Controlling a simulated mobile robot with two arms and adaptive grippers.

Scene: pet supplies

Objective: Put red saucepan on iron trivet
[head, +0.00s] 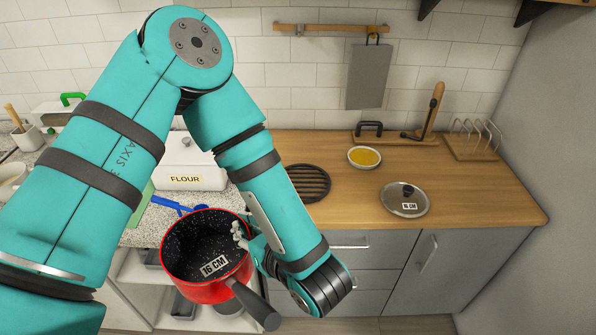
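The red saucepan (208,290) has a dark speckled inside and a "16 CM" label. Its dark handle points to the lower right. It is held in front of the counter's front edge, roughly upright with its opening toward me. My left gripper (243,237) reaches in from the right of the pan, with its grey fingers at the pan's right rim; it looks shut on it. The iron trivet (315,181), black, round and slatted, lies bare on the wooden counter behind my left forearm, which hides its left part. My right gripper is not in view.
On the wooden counter (460,205) stand a yellow-filled bowl (364,157) and a glass lid (404,199), right of the trivet. A flour box (188,165) and blue utensil (172,203) are at left. A rack (470,142) stands back right.

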